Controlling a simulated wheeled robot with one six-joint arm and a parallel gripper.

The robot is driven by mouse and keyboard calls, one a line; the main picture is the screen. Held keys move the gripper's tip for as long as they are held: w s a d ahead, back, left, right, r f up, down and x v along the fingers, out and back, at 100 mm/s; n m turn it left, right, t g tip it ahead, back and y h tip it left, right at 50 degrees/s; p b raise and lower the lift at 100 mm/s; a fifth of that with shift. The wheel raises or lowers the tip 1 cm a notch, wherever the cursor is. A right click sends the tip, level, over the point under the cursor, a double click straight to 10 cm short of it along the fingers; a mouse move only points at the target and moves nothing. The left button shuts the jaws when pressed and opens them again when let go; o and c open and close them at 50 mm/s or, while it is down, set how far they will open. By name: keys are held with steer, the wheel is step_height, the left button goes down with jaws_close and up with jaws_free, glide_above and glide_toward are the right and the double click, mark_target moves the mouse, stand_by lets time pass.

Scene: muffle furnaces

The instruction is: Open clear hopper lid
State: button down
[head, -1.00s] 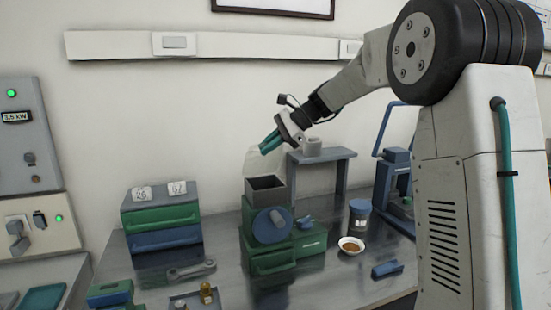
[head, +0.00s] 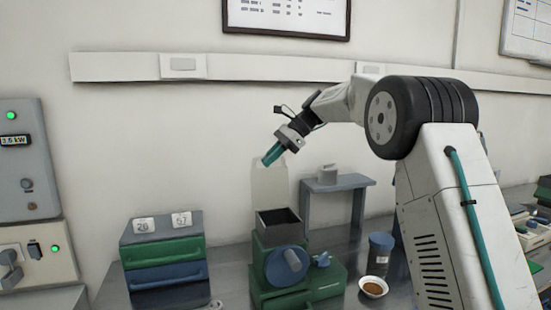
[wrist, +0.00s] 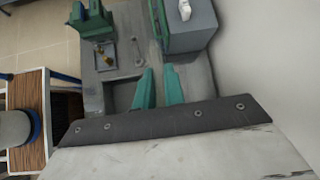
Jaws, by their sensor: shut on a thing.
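The clear hopper lid (head: 269,186) stands up as a pale see-through panel at the back of the dark, square, open-topped hopper (head: 279,219) in the head view. The hopper sits on a green machine (head: 268,247) with a blue round front. My gripper (head: 272,156) is at the lid's upper edge, its teal fingers pointing down and left, shut on the lid. In the wrist view, the teal fingers (wrist: 159,88) show a narrow gap; the clear lid between them is hard to make out.
A drawer unit (head: 162,247) with green and blue drawers stands left of the machine. A grey stand (head: 338,184) is behind right. A blue-lidded jar (head: 380,252) and a bowl of brown material (head: 373,287) are right of the machine. The wall is close behind.

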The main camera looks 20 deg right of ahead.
steer(key=shift+w+a+f, duration=0.2)
steer(key=shift+w, duration=0.35)
steer(key=c, duration=1.5)
jaws_free()
steer(key=shift+f, duration=0.1)
steer(key=v, duration=0.8)
steer(key=shift+d+r, duration=0.1)
steer(key=shift+r, duration=0.15)
